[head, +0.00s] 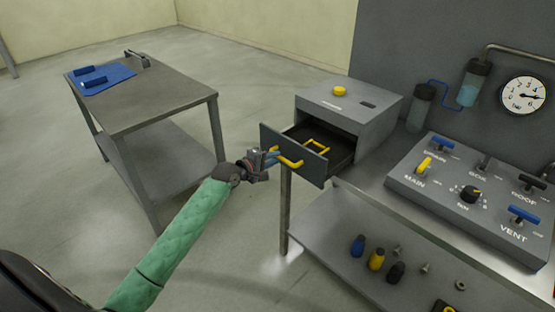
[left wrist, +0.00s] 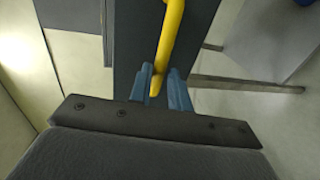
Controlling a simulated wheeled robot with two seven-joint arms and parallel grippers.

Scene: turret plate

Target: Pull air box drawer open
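The grey air box (head: 350,105) stands on the bench with a yellow button on top. Its drawer (head: 300,150) is pulled well out toward the left, and its dark inside shows. A yellow handle (head: 288,160) is on the drawer front; it also shows in the left wrist view (left wrist: 170,35). My left gripper (head: 271,155) is at this handle. In the left wrist view its blue fingers (left wrist: 160,88) are closed around the yellow bar, one on each side. My right gripper is not in view.
A yellow frame-shaped piece (head: 317,146) shows in the drawer. A control panel (head: 465,195) with levers is to the right. A lower shelf (head: 340,240) holds several small parts. A side table (head: 150,95) with a blue mat stands left; the floor between is clear.

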